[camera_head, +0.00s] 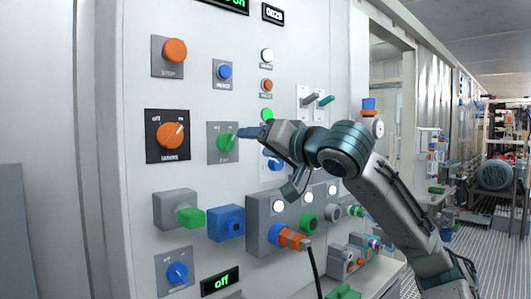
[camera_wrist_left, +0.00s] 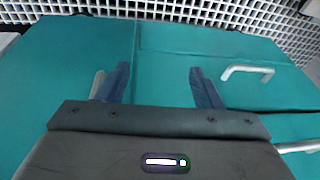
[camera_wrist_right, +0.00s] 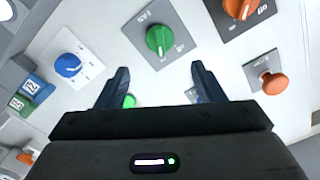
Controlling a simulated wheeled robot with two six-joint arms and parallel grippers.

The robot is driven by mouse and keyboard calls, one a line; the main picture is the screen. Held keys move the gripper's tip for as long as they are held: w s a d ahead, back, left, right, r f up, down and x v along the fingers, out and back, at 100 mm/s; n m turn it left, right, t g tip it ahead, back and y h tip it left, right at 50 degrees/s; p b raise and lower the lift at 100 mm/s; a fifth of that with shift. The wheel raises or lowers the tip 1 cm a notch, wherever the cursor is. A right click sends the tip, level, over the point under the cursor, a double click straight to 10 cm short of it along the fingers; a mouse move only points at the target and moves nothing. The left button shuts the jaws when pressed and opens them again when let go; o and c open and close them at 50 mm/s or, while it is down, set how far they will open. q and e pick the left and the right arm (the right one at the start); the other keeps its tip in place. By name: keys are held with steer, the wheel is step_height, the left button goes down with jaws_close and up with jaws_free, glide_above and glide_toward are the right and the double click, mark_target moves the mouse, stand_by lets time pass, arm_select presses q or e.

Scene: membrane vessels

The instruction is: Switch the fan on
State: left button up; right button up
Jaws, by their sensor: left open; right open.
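A green rotary knob (camera_head: 226,141) on a grey square plate sits on the white panel, right of the orange off/on knob; its label is too small to read here. The green knob also shows in the right wrist view (camera_wrist_right: 159,40), with partly readable lettering around it. My right gripper (camera_head: 245,132) is open at the right of the green knob. In the right wrist view its open fingertips (camera_wrist_right: 158,75) point toward the knob, which lies beyond them, with no contact visible. My left gripper (camera_wrist_left: 159,72) is open and empty above a teal surface, away from the panel.
The orange off/on knob (camera_head: 171,134) is turned toward "on". An orange stop button (camera_head: 174,50) and blue button (camera_head: 224,72) are above. Green (camera_head: 190,217) and blue (camera_head: 229,222) fittings project below. An aisle lies right.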

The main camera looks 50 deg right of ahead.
arm_select(q)
steer(key=shift+w+v, duration=0.15)
steer(key=shift+v, duration=0.45)
steer(key=shift+w+v, duration=0.15)
steer(key=shift+v, duration=0.4)
